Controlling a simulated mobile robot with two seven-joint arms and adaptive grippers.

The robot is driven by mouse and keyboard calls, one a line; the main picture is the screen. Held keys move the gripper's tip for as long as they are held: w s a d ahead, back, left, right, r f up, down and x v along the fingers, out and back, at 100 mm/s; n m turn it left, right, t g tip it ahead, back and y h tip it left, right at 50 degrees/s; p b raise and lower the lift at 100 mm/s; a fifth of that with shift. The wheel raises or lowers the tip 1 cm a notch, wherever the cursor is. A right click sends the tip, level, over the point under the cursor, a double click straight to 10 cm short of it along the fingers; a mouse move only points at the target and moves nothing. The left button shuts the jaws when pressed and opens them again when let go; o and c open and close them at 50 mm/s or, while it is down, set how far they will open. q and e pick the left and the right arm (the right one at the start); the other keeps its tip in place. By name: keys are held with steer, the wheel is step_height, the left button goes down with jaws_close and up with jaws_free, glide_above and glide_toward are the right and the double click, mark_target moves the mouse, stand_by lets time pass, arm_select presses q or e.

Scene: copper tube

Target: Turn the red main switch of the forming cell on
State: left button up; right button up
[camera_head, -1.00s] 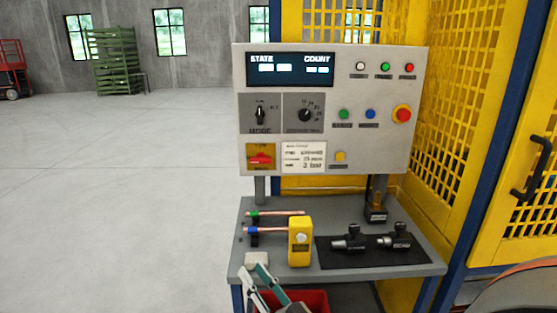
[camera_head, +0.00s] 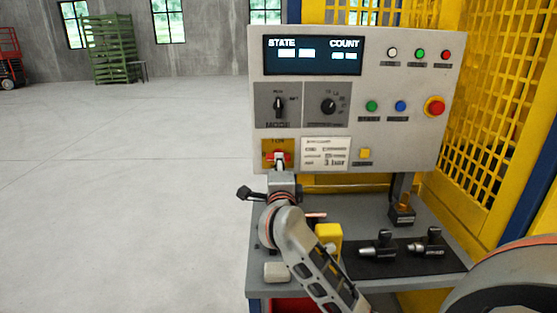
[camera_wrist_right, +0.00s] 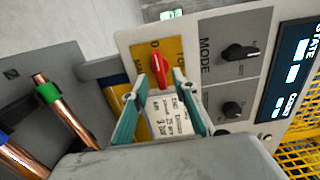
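The red main switch (camera_wrist_right: 160,70) sits on a yellow plate at the control panel's lower left. Its handle lies along the panel's width, with a "0" mark near its left end. In the head view the switch (camera_head: 279,156) is partly covered by my right gripper (camera_head: 281,167). In the right wrist view my right gripper (camera_wrist_right: 160,92) is open, with its teal fingers apart, one on each side of the handle's line. The handle shows between and just beyond the fingertips; I see no clear contact. My left gripper is not in view.
The control panel (camera_head: 385,150) stands over a grey bench. Copper tubes (camera_wrist_right: 62,112) lie in green and blue holders below the switch. A yellow block (camera_head: 329,236) and a black mat (camera_head: 370,262) with tools are on the bench. Yellow mesh fencing (camera_head: 475,120) stands behind right.

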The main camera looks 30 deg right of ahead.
steer(key=shift+x, duration=2.4)
jaws_close()
